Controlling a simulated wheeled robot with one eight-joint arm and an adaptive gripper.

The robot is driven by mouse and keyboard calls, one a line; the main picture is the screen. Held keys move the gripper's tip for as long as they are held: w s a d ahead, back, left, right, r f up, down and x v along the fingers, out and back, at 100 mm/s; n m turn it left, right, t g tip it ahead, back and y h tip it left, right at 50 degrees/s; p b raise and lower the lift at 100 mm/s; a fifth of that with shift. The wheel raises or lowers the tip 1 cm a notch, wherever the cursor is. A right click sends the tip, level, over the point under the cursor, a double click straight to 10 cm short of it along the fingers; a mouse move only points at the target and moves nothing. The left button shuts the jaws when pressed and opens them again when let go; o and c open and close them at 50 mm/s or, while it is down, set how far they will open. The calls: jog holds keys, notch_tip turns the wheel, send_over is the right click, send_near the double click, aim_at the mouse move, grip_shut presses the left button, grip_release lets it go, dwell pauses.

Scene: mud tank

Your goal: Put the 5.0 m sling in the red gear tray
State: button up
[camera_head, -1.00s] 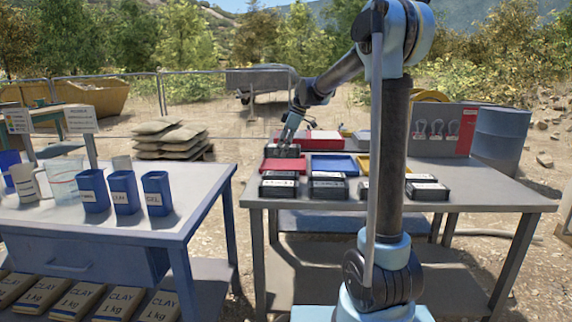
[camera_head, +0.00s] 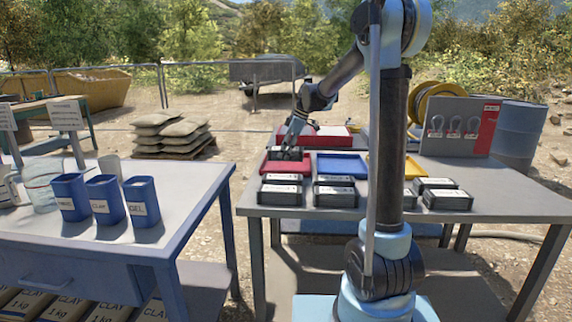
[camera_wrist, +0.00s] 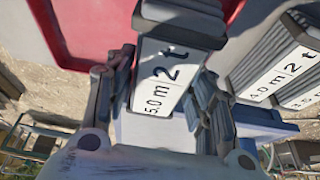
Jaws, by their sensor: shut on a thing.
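The 5.0 m sling is a dark ribbed bundle with a white label reading "5.0 m 2 t" (camera_wrist: 165,75) in the wrist view. My gripper (camera_wrist: 158,100) is shut on it, one finger on each side. In the head view my gripper (camera_head: 290,149) holds the sling (camera_head: 283,155) over the back part of the red gear tray (camera_head: 285,170), at the left of the tray row. The tray's red rim also shows in the wrist view (camera_wrist: 47,35), beside and beyond the sling. I cannot tell whether the sling touches the tray.
A blue tray (camera_head: 340,171) and a yellow tray (camera_head: 377,168) stand to the right. Several labelled dark slings (camera_head: 335,194) lie in front of the trays. A red case (camera_head: 330,137) stands behind, and a shackle board (camera_head: 455,127) at right.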

jog(key=shift+d+f, duration=0.1)
jog(key=shift+f, duration=2.35)
jog(key=o, duration=1.3)
jog(key=v, duration=1.2)
jog(key=shift+s, duration=0.15)
